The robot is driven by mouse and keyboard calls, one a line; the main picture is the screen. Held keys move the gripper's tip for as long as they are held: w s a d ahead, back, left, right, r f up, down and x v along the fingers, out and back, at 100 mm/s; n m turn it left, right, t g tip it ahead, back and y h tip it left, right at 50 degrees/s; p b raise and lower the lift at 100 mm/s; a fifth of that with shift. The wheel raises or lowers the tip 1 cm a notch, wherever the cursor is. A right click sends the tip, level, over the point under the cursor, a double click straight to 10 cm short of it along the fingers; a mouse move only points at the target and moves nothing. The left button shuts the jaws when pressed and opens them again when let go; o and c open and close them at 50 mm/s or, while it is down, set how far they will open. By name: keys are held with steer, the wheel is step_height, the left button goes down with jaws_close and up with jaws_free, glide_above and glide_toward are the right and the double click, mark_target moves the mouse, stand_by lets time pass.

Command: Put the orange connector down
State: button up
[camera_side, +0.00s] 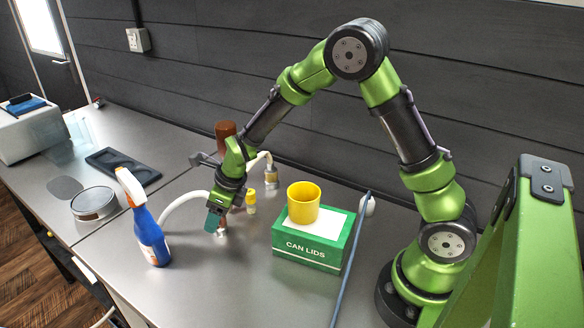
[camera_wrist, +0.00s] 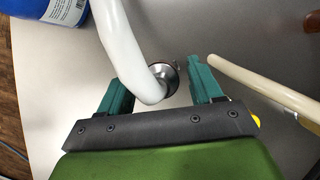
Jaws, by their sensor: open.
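My gripper (camera_side: 214,216) is open and low over the bench, with its teal fingers pointing down. In the wrist view its fingers (camera_wrist: 163,88) stand apart on both sides of a white hose (camera_wrist: 122,45), with gaps between. That hose ends in a round metal fitting (camera_wrist: 168,76) at the bench. The white hose (camera_side: 178,202) arches to the gripper in the side view. A cream hose ends in a connector (camera_side: 271,178) with a dull orange-yellow band, behind the gripper. I cannot tell for sure which fitting is the orange connector.
A blue spray bottle (camera_side: 151,237) stands left of the gripper. A green can-lids box (camera_side: 306,254) with a yellow cup (camera_side: 303,205) is to the right. A small yellow bottle (camera_side: 251,202) and a brown bottle (camera_side: 226,132) stand close by. The front bench is clear.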

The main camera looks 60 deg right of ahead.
steer(key=v, duration=1.2)
steer(key=s+r+n+t, duration=0.1)
steer(key=s+r+n, duration=0.4)
steer(key=s+n, duration=0.4)
steer(key=s+r+n+t, duration=0.2)
steer(key=s+r+n, duration=0.3)
steer(key=s+n, duration=0.5)
steer(key=d+n, duration=0.1)
steer(key=n, duration=0.7)
